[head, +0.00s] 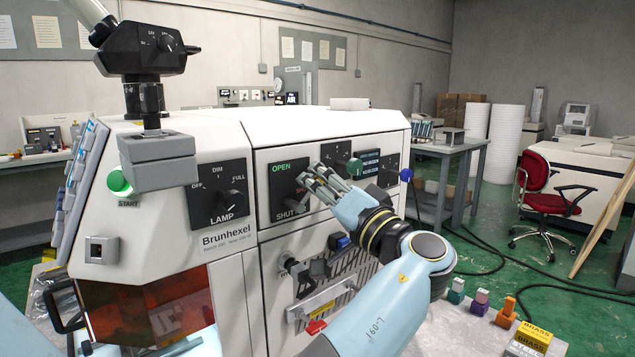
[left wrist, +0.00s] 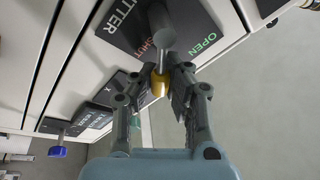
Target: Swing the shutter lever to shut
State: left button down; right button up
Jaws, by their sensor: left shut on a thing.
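The dark shutter panel (head: 282,196) on the white machine reads OPEN in green at its top and SHUT in red lower down. My left gripper (head: 316,177) is at the panel's right side and hides most of the lever in the head view. In the left wrist view, the shutter lever (left wrist: 163,30) is a grey rod with a yellow band, seen between the SHUT and OPEN labels of the panel (left wrist: 125,28). My left gripper (left wrist: 163,74) is shut on the lever near the yellow band. The lever's exact angle is hard to tell. My right gripper is not in view.
Left of the panel is the lamp knob (head: 230,200), with a green start button (head: 119,183) farther left. Another knob (head: 354,166) and a blue knob (head: 406,175) are to the right. Small coloured blocks (head: 480,300) stand on the surface at lower right.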

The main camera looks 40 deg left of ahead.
pick_arm(q)
jog(key=shift+w+f+m+t+b, duration=0.15)
jog(key=shift+f+m+t+b, duration=0.15)
jog(key=shift+m, duration=0.55)
jog(key=shift+w+f+m+t+b, duration=0.2)
jog(key=shift+f+m+t, duration=0.15)
jog(key=shift+m, duration=0.5)
jog(key=shift+w+f+m+t+h, duration=0.15)
jog(key=shift+f+m+t+h, duration=0.25)
jog(key=shift+m, duration=0.8)
jog(key=shift+w+f+m+t+h, duration=0.1)
jog(key=shift+f+m+t+h, duration=0.2)
jog(key=shift+m, duration=0.9)
jog(key=shift+d+f, duration=0.1)
jog(key=c, duration=1.2)
grip_release()
jog(key=shift+c, duration=0.2)
